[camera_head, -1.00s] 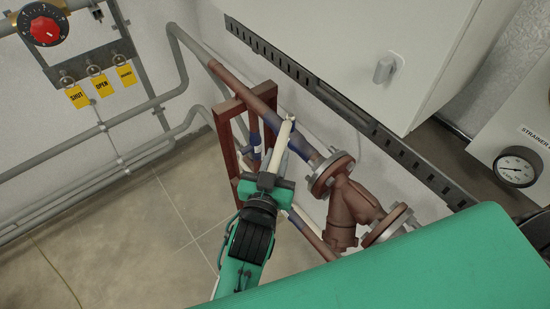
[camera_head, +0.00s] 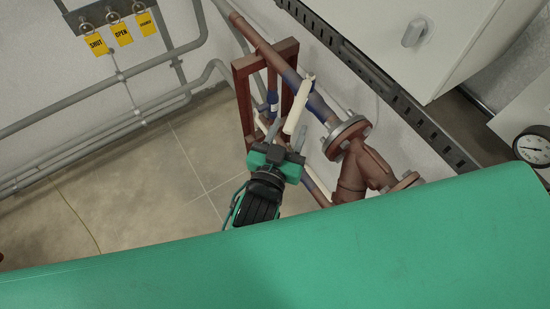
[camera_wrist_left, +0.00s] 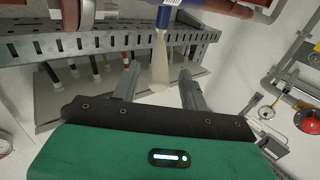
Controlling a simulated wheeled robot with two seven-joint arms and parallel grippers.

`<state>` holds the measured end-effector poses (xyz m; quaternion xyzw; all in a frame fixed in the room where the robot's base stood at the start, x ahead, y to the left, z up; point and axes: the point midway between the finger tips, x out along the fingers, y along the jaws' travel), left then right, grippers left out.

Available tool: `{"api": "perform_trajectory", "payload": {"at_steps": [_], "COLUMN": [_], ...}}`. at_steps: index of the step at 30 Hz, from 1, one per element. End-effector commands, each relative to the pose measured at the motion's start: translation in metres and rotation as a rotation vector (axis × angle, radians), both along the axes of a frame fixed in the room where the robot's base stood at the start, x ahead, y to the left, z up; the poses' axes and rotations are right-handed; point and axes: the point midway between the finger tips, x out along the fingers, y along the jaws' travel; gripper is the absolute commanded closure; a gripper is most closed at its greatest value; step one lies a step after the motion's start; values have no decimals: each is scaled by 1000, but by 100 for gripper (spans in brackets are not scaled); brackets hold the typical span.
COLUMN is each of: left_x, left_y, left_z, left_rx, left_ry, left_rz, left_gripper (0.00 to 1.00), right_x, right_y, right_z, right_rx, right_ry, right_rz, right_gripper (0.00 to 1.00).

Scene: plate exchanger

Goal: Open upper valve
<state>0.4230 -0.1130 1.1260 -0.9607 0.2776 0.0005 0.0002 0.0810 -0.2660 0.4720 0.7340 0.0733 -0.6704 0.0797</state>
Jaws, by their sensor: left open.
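The upper valve has a long cream lever (camera_head: 298,106) beside the sloping brown pipe, near the pipe's blue section (camera_head: 318,107). In the left wrist view the lever (camera_wrist_left: 159,62) hangs from a blue-collared fitting (camera_wrist_left: 166,17), its end appearing between the fingers. My left gripper (camera_head: 286,132) is open just below the lever's lower end in the head view; its fingers also show in the left wrist view (camera_wrist_left: 160,72). The fingers look apart from the lever, but I cannot tell the depth. My right gripper is not in view.
A red-brown frame (camera_head: 243,95) stands behind the gripper. A flanged brown strainer (camera_head: 365,170) is to the right, under a slotted rail (camera_head: 400,103) and a white cabinet (camera_head: 385,25). Yellow tags (camera_head: 121,33) hang at upper left. Tiled floor (camera_head: 130,190) is open at left.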

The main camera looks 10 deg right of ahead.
Motion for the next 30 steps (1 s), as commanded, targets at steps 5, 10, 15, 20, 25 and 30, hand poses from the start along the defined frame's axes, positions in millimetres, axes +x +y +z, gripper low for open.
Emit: {"api": "perform_trajectory", "payload": {"at_steps": [5, 10, 15, 20, 25, 30], "left_x": [-30, -55, -73, -83, -86, -85], "left_y": [18, 34, 46, 52, 54, 54], "left_z": [0, 0, 0, 0, 0, 0], "left_rx": [0, 0, 0, 0, -1, -1], "left_ry": [4, 2, 1, 0, -1, -1], "left_rz": [0, 0, 0, 0, 0, 0], "left_gripper": [55, 55, 55, 55, 55, 55], "right_x": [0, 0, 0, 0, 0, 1], "right_y": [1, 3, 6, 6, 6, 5], "right_z": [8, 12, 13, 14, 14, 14], "right_rx": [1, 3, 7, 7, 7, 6], "right_ry": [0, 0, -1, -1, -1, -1], "right_rz": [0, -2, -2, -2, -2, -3], "right_gripper": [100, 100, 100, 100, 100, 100]}}
